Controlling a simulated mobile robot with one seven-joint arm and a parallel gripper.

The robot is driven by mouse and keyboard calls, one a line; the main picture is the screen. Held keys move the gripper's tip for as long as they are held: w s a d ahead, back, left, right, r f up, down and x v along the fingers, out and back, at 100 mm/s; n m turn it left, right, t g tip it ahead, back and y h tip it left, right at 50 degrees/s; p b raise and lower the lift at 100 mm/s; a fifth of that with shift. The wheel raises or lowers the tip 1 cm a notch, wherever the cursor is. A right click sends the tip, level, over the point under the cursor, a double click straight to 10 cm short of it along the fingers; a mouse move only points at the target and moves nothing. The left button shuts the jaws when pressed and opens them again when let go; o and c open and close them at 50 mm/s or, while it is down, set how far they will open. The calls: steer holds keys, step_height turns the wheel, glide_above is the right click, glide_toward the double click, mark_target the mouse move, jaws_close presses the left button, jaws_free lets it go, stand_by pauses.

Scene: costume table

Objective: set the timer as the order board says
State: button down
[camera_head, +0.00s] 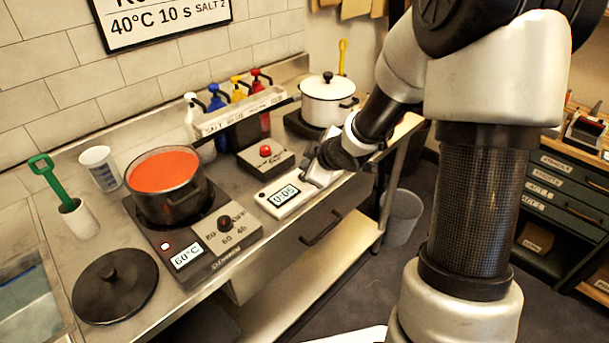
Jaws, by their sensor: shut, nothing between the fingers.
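The white timer (284,196) lies on the steel counter, right of the hot plate's dial. Its display reads 0:05. My gripper (314,177) is shut and empty at the timer's right end, pointing down; whether it touches the timer I cannot tell, and the timer's buttons are hidden behind it. The order board (165,18) on the tiled wall shows "40°C 10 s SALT 2"; its top line is cut off by the frame.
A pot of red liquid (165,172) stands on the hot plate (190,259), whose display reads 60°C. A black lid (114,286) lies at front left. A red-button box (265,157), pump bottles (215,104) and a white lidded pot (327,99) stand behind.

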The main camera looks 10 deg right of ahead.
steer(key=shift+f+b, duration=0.45)
steer(key=shift+f, duration=0.25)
stand_by(0.6)
steer(key=shift+r, duration=0.15)
steer(key=shift+r+p, duration=0.8)
steer(key=shift+p, duration=0.1)
step_height(320, 180, up, 5)
steer(key=p, duration=0.5)
stand_by(0.6)
